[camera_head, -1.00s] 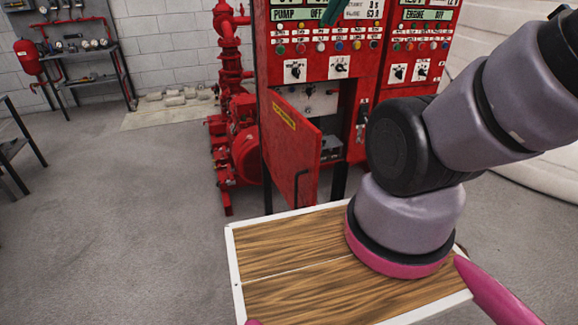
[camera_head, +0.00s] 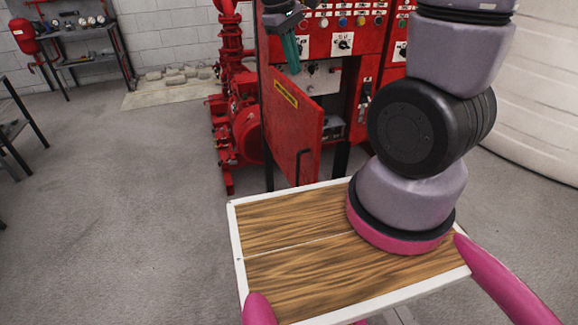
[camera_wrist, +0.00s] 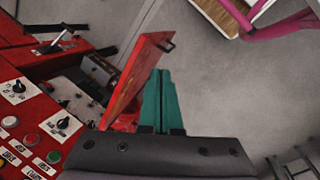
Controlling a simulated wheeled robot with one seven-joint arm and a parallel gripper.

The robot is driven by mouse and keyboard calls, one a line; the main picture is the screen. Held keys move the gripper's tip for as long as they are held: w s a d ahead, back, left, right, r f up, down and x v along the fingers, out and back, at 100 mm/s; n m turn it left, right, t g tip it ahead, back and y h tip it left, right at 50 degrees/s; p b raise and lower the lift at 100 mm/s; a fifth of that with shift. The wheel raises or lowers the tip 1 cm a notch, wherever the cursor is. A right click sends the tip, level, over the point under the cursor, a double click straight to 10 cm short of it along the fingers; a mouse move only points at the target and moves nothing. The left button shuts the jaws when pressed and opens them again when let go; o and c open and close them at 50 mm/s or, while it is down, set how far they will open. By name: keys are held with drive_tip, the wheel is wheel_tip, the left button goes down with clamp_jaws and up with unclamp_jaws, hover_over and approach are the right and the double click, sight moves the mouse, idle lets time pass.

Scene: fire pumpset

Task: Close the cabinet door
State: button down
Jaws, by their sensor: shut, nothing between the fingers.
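The red cabinet door (camera_head: 291,124) stands open in the head view, swung out toward me from the red pump cabinet. It has a yellow label and a dark bar handle (camera_head: 301,163). The open compartment (camera_head: 328,105) shows behind it. My gripper (camera_head: 291,54) is near the door's top edge, with its green fingers together and empty. In the wrist view my gripper (camera_wrist: 158,85) points past the door (camera_wrist: 137,75), which lies just to its left. I cannot tell whether the fingers touch the door.
The control panel (camera_head: 345,42) with knobs and buttons is above the compartment. Red pipes and a pump (camera_head: 238,120) stand left of the cabinet. A rack (camera_head: 85,45) stands at the far left. The floor (camera_head: 140,190) to the left is clear.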

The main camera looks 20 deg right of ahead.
drive_tip(key=a+f+n+t+h, duration=0.15)
drive_tip(key=a+f+n, duration=0.3)
drive_tip(key=f, duration=0.45)
drive_tip(key=a+f+n+h, duration=0.25)
drive_tip(key=f+n, duration=0.35)
drive_tip(key=f, duration=0.3)
drive_tip(key=a+f+n+t+h, duration=0.1)
drive_tip(key=a+f+n+h, duration=0.1)
drive_tip(key=a+f+n, duration=0.45)
drive_tip(key=w+d+f+m, duration=0.1)
drive_tip(key=w+d+f, duration=0.2)
drive_tip(key=d+f, duration=0.6)
drive_tip(key=shift+w+d+m, duration=0.25)
drive_tip(key=shift+d+m, duration=0.15)
drive_tip(key=shift+d, duration=1.75)
drive_tip(key=shift+f, duration=0.1)
